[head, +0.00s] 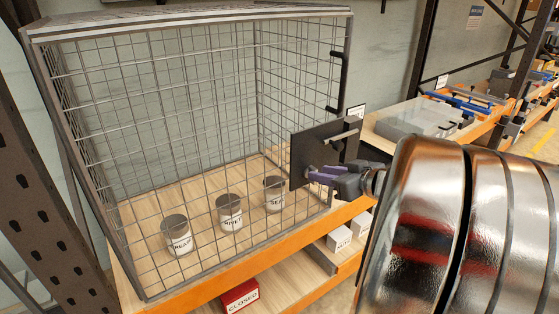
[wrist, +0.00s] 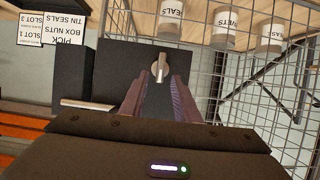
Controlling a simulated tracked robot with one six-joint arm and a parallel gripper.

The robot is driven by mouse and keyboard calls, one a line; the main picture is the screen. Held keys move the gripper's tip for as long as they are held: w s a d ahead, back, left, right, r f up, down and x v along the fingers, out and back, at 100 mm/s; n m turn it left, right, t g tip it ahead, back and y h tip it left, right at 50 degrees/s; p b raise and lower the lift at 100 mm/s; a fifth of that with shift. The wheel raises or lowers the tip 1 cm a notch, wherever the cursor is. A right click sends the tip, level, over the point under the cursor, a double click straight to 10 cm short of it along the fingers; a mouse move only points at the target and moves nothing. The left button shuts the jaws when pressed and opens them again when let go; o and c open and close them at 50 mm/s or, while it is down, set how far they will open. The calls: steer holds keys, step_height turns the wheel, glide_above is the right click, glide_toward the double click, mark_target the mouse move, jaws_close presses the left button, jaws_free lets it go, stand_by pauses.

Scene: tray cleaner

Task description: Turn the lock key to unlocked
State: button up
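The lock key (wrist: 160,68) is a small pale metal tab on a dark lock plate (wrist: 115,65). In the wrist view it stands nearly upright in the picture. The same dark plate (head: 315,140) shows at the right front edge of the wire cage (head: 150,90) in the head view, where I cannot make out the key. My gripper (wrist: 158,88) has purple fingers, spread apart and pointing at the plate, with the key just beyond and between the tips. In the head view my gripper (head: 312,173) is close in front of the plate; contact cannot be told.
A pale handle bar (wrist: 87,104) sticks out left of the key in the wrist view. Inside the cage stand three labelled tins, including the seals tin (head: 274,193). A red box (head: 240,296) marked closed is below. A grey case (head: 415,118) lies on the shelf to the right.

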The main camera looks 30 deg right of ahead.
steer(key=shift+x, duration=1.4)
jaws_close()
steer(key=shift+d, duration=0.15)
